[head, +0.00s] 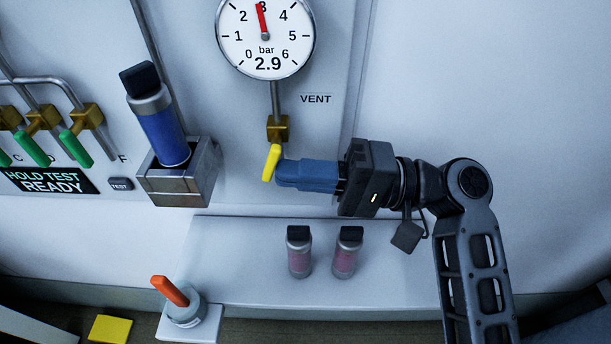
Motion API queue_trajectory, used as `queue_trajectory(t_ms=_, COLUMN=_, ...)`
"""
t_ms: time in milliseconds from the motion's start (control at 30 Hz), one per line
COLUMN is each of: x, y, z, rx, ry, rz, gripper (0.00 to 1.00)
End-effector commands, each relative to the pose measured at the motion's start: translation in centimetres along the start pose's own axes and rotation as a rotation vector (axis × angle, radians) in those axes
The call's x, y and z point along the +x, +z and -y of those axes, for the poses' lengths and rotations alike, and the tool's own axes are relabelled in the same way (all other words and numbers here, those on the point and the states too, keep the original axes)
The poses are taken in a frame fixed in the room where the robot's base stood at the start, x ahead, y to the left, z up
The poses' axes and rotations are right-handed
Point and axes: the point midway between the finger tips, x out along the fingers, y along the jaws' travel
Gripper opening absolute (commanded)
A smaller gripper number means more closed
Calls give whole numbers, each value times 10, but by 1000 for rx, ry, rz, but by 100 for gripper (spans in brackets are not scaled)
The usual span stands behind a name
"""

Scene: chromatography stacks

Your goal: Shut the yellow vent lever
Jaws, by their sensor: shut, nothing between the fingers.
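The yellow vent lever (271,163) hangs from a brass valve (277,129) below the round gauge. It slants slightly, its lower end to the left. My gripper (279,174) comes from the right with its blue fingers closed together and nothing between them. The fingertips are right beside the lever's right side; I cannot tell whether they touch it. The gauge (265,55) reads 2.9 bar. The label VENT (315,99) is to the right of the valve.
A blue column (164,138) stands in a metal holder (182,180) left of the lever. An orange-handled knob (172,292) is at the lower left. Green levers (33,149) are at far left.

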Motion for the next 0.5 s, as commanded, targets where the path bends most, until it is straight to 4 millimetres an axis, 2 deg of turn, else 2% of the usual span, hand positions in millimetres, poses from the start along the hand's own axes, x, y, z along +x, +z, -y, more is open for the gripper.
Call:
queue_trajectory(t_ms=33, x=2, y=0, z=-8, rx=4, ry=-47, rz=1, gripper=0)
queue_trajectory(t_ms=133, x=5, y=0, z=-9, rx=1, ry=-127, rz=2, gripper=0)
queue_trajectory(t_ms=500, x=20, y=0, z=-11, rx=-1, ry=-117, rz=2, gripper=0)
